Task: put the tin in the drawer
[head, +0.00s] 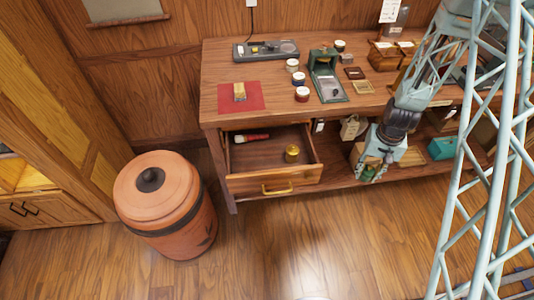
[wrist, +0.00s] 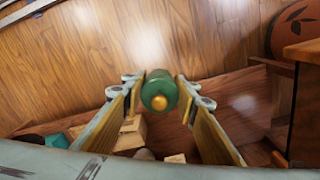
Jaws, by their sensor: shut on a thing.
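My gripper (head: 369,172) is low in front of the workbench, right of the drawer, below the tabletop. In the wrist view my gripper (wrist: 160,80) has its two fingers on either side of a green tin (wrist: 158,84), a round body with a gold knob. It is shut on the tin. In the head view only a small green part of the tin (head: 367,174) shows below the fingers. The wooden drawer (head: 272,182) is pulled open. Inside lie a red-handled brush (head: 251,138) at the back left and a small gold pot (head: 292,153) at the right.
The workbench top (head: 225,60) holds a red mat (head: 255,98), several small jars and a green press (head: 328,82). The shelf below holds boxes and a teal box (head: 442,148). A large clay jar (head: 158,205) stands left of the drawer. Floor in front is clear.

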